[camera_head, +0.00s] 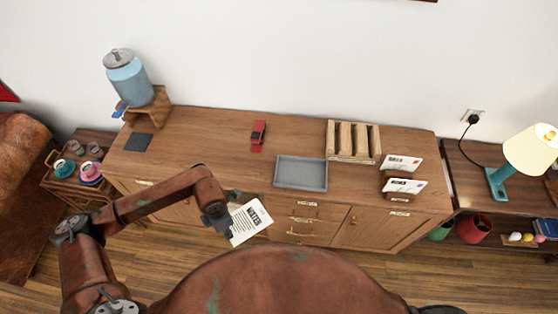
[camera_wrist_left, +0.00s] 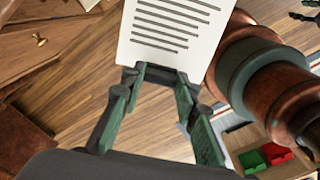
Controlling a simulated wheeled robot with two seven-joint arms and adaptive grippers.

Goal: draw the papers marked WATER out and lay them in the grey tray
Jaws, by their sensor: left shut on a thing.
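My left gripper (camera_head: 233,208) is shut on the edge of a white paper marked WATER (camera_head: 250,221), held in the air in front of the cabinet. In the left wrist view the fingertips (camera_wrist_left: 160,72) pinch the lower edge of the paper (camera_wrist_left: 172,30), which shows lines of print. The grey tray (camera_head: 300,187) lies on the cabinet top, looks empty, and is to the right of the gripper. Two other white papers, one with a red mark (camera_head: 402,162) and one with a blue mark (camera_head: 404,185), stand in a wooden holder at the right.
A red stapler-like object (camera_head: 258,133) and a dark flat pad (camera_head: 138,142) lie on the cabinet top. A blue dispenser (camera_head: 129,82) stands at the far left. The middle left top is clear.

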